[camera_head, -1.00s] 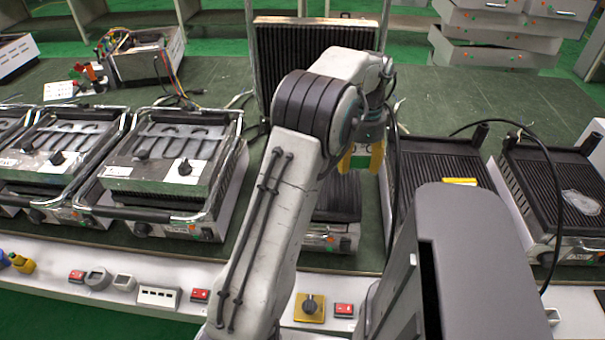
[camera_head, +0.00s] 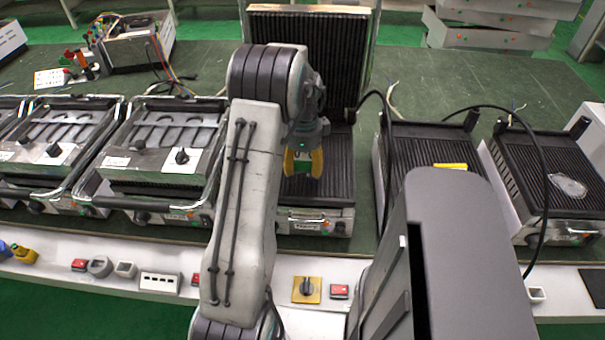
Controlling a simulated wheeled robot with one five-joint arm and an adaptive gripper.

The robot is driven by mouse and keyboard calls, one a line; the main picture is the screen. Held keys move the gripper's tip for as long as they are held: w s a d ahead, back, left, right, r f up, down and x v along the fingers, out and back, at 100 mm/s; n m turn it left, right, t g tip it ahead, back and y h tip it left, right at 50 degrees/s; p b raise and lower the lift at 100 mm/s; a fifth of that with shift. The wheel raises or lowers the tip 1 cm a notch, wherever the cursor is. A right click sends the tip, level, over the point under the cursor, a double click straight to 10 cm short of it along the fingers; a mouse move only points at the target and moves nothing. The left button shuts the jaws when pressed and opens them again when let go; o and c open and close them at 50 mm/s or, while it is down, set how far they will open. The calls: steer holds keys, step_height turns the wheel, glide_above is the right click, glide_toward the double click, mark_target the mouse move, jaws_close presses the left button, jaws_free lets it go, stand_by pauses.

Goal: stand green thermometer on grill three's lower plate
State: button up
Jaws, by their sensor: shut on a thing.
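My gripper (camera_head: 303,163), with yellow fingers, is shut on the green thermometer (camera_head: 302,159). Only a small green part of the thermometer shows between the fingers; the rest is hidden. In the picture, the gripper is over the ribbed lower plate (camera_head: 338,178) of the open grill in the middle. I cannot tell whether the thermometer touches the plate. This grill's ribbed upper plate (camera_head: 318,50) stands raised behind. Its front label is too small to read surely. My arm hides the left part of the grill.
Closed grills (camera_head: 160,145) stand to the left. Two grills with bare ribbed plates stand to the right, one bearing a yellow object (camera_head: 450,166) and the other a clear item (camera_head: 568,185). Black cables arch beside them. A yellow-plated knob (camera_head: 306,289) is on the front ledge.

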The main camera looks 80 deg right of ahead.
mark_target(303, 182)
steer(key=shift+w+f, duration=0.1)
steer(key=shift+f, duration=1.95)
steer(key=shift+f, duration=0.15)
steer(key=o, duration=1.2)
steer(key=shift+o, duration=0.2)
step_height(303, 182, up, 12)
steer(key=shift+d+r+p, duration=0.1)
steer(key=shift+r+p, duration=0.05)
steer(key=shift+p, duration=0.15)
